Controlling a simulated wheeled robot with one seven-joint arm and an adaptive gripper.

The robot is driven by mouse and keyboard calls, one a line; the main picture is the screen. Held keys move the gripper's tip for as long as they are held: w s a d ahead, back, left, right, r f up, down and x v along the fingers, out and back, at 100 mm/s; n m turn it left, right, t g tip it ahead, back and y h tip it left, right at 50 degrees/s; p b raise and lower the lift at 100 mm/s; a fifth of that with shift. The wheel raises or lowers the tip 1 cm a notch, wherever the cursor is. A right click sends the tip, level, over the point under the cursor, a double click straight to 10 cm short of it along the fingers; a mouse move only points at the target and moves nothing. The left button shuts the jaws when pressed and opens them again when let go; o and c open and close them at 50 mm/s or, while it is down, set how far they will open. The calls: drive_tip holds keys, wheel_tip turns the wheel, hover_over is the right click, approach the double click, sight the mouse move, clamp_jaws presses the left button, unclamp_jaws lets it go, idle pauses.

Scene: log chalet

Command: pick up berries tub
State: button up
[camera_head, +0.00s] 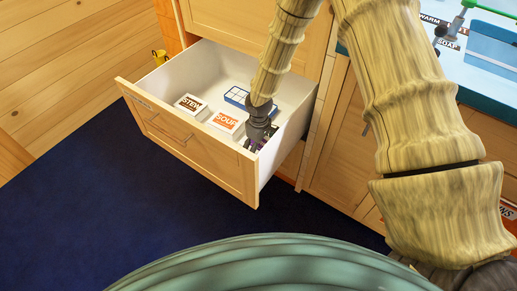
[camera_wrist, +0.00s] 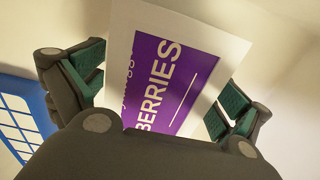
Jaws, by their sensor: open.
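The berries tub (camera_wrist: 170,75) has a white lid with a purple label reading BERRIES. In the wrist view it lies between the two open fingers of my gripper (camera_wrist: 158,95), with a finger on each side; I cannot tell whether they touch it. In the head view my gripper (camera_head: 257,137) reaches down into the open drawer (camera_head: 185,135) at its right end. Only a bit of purple from the berries tub (camera_head: 254,146) shows there, mostly hidden by the gripper.
In the drawer, a tub marked SOUP (camera_head: 225,121) stands close left of my gripper, and a tub marked STEW (camera_head: 190,104) farther left. A blue gridded tray (camera_head: 237,96) lies behind. The drawer walls are near the gripper. A counter with a sink (camera_head: 490,45) is at right.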

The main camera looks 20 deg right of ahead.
drive_tip(key=shift+c, duration=0.4)
drive_tip(key=c, duration=1.3)
